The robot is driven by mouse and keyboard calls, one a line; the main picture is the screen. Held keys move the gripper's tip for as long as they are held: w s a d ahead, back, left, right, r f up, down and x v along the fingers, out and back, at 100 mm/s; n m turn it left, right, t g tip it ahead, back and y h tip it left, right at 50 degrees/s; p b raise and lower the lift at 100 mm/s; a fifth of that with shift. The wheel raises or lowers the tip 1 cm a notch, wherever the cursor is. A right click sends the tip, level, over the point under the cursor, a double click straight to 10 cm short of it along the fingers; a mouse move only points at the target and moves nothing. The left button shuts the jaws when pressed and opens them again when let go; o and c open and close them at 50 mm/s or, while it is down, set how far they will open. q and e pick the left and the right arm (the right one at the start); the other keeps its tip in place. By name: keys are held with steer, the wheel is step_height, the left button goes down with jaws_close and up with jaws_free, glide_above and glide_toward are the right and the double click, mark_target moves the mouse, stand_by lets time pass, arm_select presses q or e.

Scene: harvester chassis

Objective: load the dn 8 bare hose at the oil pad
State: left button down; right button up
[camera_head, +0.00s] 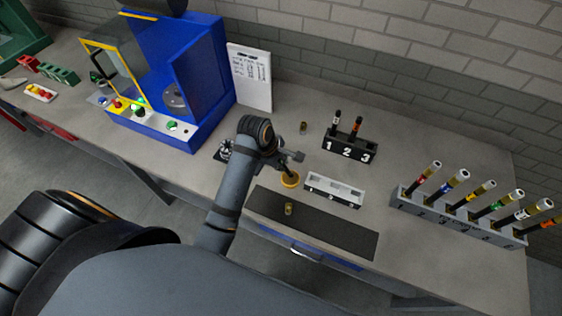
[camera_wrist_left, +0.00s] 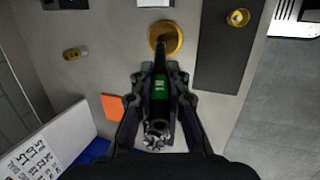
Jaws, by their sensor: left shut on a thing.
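My left gripper (camera_head: 290,160) is shut on a black hose with a green band (camera_wrist_left: 160,88), seen end-on in the left wrist view between the fingers (camera_wrist_left: 160,100). The hose points away from the gripper to the round yellow oil pad (camera_wrist_left: 172,34). Its far end overlaps the pad in that view; I cannot tell whether it touches. In the head view the oil pad (camera_head: 290,180) lies just below the gripper, left of a light grey block (camera_head: 335,189). The hose is mostly hidden there by the gripper. My right gripper is not in view.
A black rack numbered 1 2 3 (camera_head: 349,149) holds two hoses. A grey rack (camera_head: 455,219) at right holds several banded hoses. A dark mat (camera_head: 330,232) carries a brass fitting (camera_head: 289,208). A blue machine (camera_head: 195,70) and a white sheet (camera_head: 252,80) stand behind left.

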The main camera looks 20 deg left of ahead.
arm_select(q)
steer(key=shift+s+f, duration=0.1)
steer(key=shift+f, duration=0.5)
stand_by(1.4)
step_height(320, 180, up, 2)
steer(key=shift+r, duration=2.55)
